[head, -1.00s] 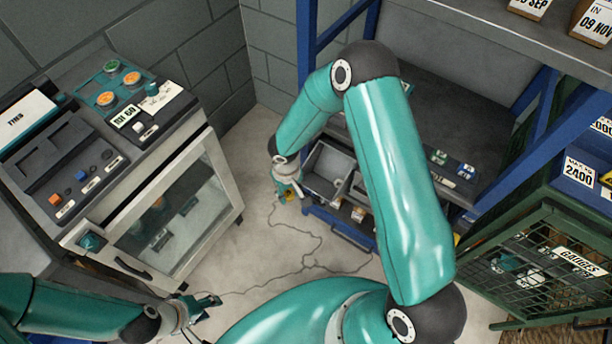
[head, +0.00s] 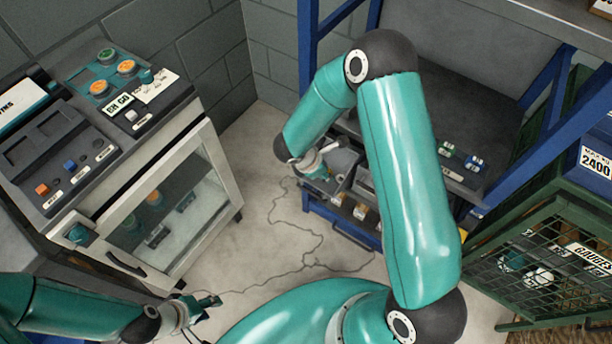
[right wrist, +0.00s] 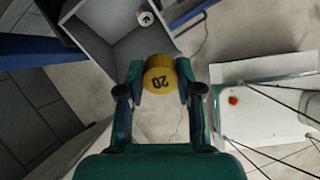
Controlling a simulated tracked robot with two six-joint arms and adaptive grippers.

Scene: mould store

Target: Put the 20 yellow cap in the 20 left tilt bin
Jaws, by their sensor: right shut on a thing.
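The yellow cap (right wrist: 158,79), marked 20, is between the fingers of my right gripper (right wrist: 161,84) in the right wrist view. The gripper is shut on it. In the head view the right gripper (head: 318,171) is at the left grey tilt bin (head: 344,160) under the shelf, and hides part of it; the cap cannot be made out there. In the right wrist view a grey bin (right wrist: 98,22) lies just beyond the cap. My left gripper (head: 208,302) is low at the left, away from the bins; its finger gap is unclear.
Another grey bin (head: 366,183) is to the right. A blue rack post (head: 306,45) stands behind. A glass-fronted cabinet (head: 165,215) is at left, a green mesh cage (head: 540,265) at right.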

